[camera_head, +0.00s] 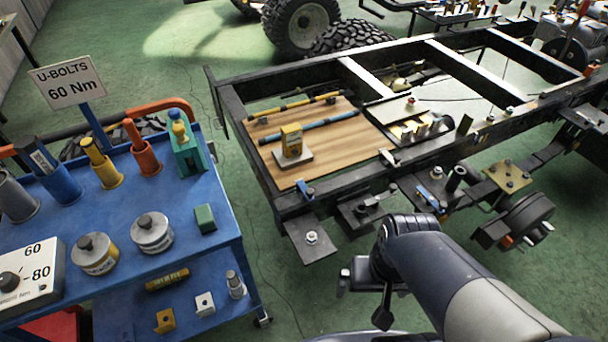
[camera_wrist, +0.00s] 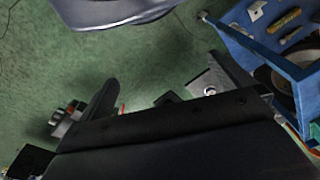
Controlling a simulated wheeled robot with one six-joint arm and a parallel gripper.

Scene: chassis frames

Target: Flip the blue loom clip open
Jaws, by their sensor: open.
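A small blue clip (camera_head: 305,188) sits on the near rail of the black chassis frame (camera_head: 350,180), by the front corner of the wooden board. A second blue piece (camera_head: 428,196) lies further right, near a bracket below the rail. I cannot tell from this view which is the loom clip, or whether either is open or shut. My gripper (camera_head: 362,296) is apart from both, in front of and below the rail. In the wrist view my gripper (camera_wrist: 162,70) has its dark fingers spread, with nothing seen held between them.
A blue tool cart (camera_head: 130,210) with sockets, tins and a sign stands at left. Green floor (camera_head: 270,290) is free between cart and chassis. Brackets (camera_head: 310,240) stick out below the rail.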

